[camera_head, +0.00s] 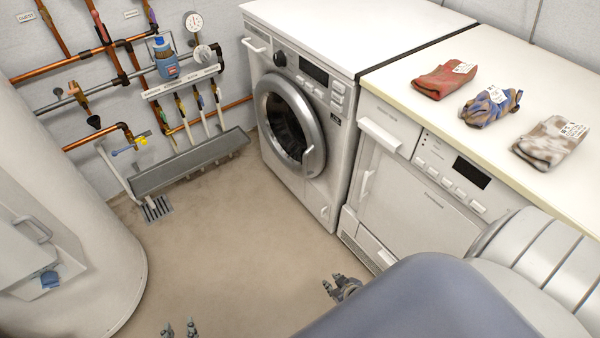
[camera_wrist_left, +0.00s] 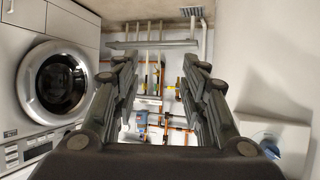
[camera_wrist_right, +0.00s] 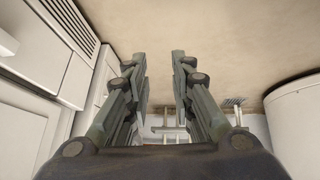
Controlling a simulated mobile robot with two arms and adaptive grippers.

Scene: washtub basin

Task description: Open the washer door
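The washer (camera_head: 300,120) is white and stands against the back wall. Its round door (camera_head: 289,118), with a silver ring and dark glass, looks closed, and a handle (camera_head: 313,160) is on the ring's right side. The door also shows at the left of the left wrist view (camera_wrist_left: 53,84). My left gripper (camera_head: 180,328) is at the bottom edge of the head view, well short of the washer. My right gripper (camera_head: 335,284) is lower right of the door, apart from it. In the wrist views the left gripper's fingers (camera_wrist_left: 163,60) and the right gripper's fingers (camera_wrist_right: 159,60) are spread with nothing between them.
A second white machine (camera_head: 420,180) stands right of the washer, with folded cloths (camera_head: 490,103) on top. A large white tank (camera_head: 60,220) stands at the left. Copper pipes (camera_head: 75,62) and a grey trough (camera_head: 190,163) line the wall. The floor (camera_head: 230,240) between is clear.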

